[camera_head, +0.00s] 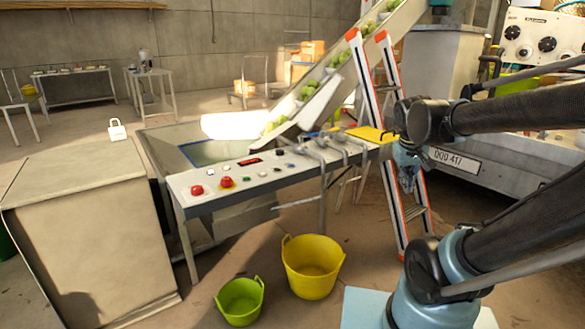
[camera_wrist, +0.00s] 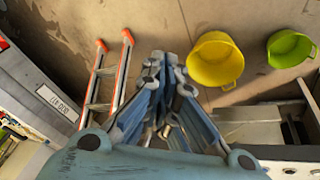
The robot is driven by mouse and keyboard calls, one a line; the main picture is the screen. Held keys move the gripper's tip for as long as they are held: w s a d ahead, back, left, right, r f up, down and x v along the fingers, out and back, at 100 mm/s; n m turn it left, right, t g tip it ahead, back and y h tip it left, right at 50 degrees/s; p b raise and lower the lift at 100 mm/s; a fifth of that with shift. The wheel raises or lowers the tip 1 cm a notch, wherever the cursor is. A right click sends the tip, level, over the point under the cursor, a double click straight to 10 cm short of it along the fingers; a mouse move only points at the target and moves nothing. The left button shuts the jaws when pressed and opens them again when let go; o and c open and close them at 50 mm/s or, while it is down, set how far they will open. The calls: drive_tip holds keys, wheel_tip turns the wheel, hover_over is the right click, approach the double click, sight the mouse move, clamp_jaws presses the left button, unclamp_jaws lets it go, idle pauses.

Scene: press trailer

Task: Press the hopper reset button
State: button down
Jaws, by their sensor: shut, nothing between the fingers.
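A sloping control panel (camera_head: 240,179) stands left of centre in the head view, in front of a metal hopper (camera_head: 170,150). It carries two red mushroom buttons (camera_head: 197,190), several small buttons and knobs, and a dark display with red marks. The labels are too small to read, so I cannot tell which is the hopper reset button. My gripper (camera_head: 408,182) is to the right of the panel, pointing down, apart from it. In the wrist view my gripper (camera_wrist: 165,62) is shut and empty above the floor.
A yellow tub (camera_head: 312,267) and a green tub (camera_head: 240,302) stand on the floor before the panel. An orange-and-white ladder (camera_head: 392,150) stands right beside my gripper. A conveyor (camera_head: 330,75) with green fruit slopes into the hopper. A large beige box (camera_head: 90,225) stands left.

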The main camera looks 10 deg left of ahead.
drive_tip(key=w+a+r+n+t, duration=0.15)
drive_tip(key=w+a+r, duration=0.25)
drive_tip(key=w+a, duration=0.4)
wheel_tip(320, 180, up, 3)
drive_tip(key=n+t+y, duration=0.2)
drive_tip(key=n+t, duration=0.2)
drive_tip(key=n, duration=0.1)
hover_over(289, 165)
drive_tip(key=shift+w+f, duration=0.1)
drive_tip(key=shift+f, duration=0.05)
drive_tip(key=shift+f, duration=4.4)
drive_tip(key=shift+f, duration=0.2)
drive_tip(key=shift+f, duration=0.15)
